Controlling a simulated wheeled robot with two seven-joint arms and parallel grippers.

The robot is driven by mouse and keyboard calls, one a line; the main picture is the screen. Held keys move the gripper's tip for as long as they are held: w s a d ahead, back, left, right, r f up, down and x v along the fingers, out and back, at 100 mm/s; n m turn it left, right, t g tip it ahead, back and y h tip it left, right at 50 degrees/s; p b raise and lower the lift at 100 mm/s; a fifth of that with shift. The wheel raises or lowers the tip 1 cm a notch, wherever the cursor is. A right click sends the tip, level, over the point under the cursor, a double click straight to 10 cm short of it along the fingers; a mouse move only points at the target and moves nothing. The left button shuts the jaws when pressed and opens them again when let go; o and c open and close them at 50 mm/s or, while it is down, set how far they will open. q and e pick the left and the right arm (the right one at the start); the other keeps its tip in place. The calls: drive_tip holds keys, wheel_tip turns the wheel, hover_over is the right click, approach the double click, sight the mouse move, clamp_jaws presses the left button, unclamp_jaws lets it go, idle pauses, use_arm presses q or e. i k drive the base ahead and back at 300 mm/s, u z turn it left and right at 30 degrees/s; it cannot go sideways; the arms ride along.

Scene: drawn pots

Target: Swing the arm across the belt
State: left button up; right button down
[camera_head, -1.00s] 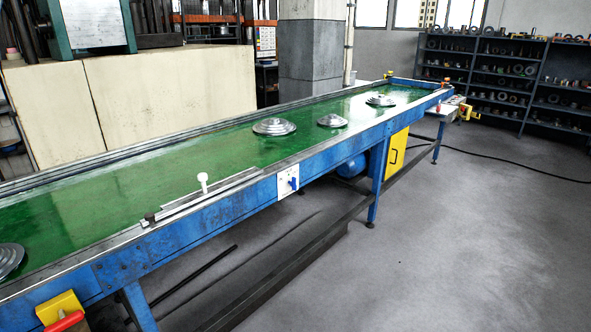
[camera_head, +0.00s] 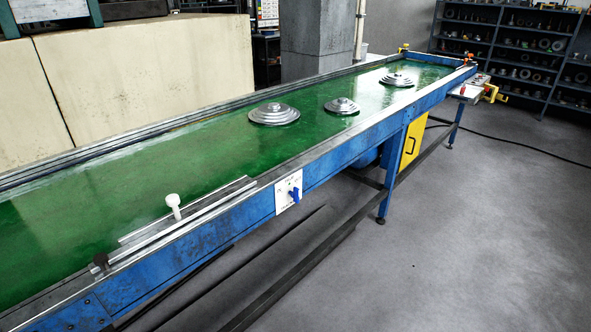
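The belt (camera_head: 120,187) is a long green conveyor running from the lower left to the back right. The arm (camera_head: 182,221) is a pale metal bar lying along the belt's near edge, roughly parallel to it. A dark pivot knob (camera_head: 100,260) is at its left end. A white upright knob (camera_head: 173,203) stands beside the bar, toward the belt. Stepped metal discs sit on the belt: a large one (camera_head: 274,114), a smaller one (camera_head: 341,106) and a far one (camera_head: 396,80). Neither of my grippers shows in the view.
The belt's blue frame (camera_head: 238,213) carries a white switch plate with a blue knob (camera_head: 291,192). A yellow box (camera_head: 413,141) hangs under the far part. Dark shelves (camera_head: 520,50) stand at the back right. Grey floor (camera_head: 450,240) at the right is clear.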

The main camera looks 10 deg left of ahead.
sight(132, 243)
drive_tip(key=u, duration=0.5)
drive_tip(key=i, duration=1.1)
drive_tip(key=u, duration=0.8)
